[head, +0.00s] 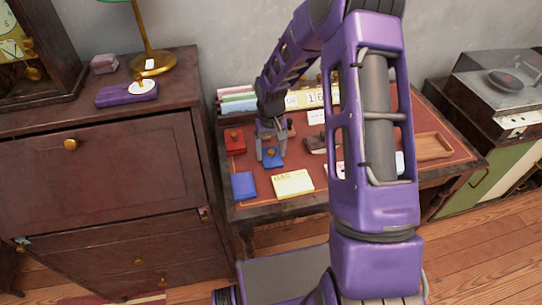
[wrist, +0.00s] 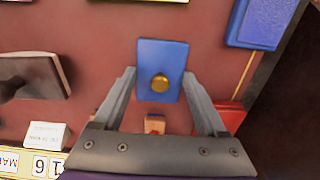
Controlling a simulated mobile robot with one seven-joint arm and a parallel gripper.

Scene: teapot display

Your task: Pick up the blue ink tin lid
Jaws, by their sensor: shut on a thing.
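The blue ink tin lid (wrist: 162,57) is a small blue rectangle with a round brass knob. In the wrist view it lies between the two fingertips of my gripper (wrist: 160,76), which are shut on its sides. In the head view my gripper (head: 271,150) reaches down over the desk onto the blue lid (head: 274,162). I cannot tell whether the lid is clear of what is under it.
A red tin (head: 235,141) stands left of my gripper. A blue flat thing (head: 244,185) and a yellow notepad (head: 293,183) lie nearer the desk's front. Coloured files (head: 237,99) and a number calendar (head: 310,99) stand behind. A wooden tray (head: 433,146) lies at the right.

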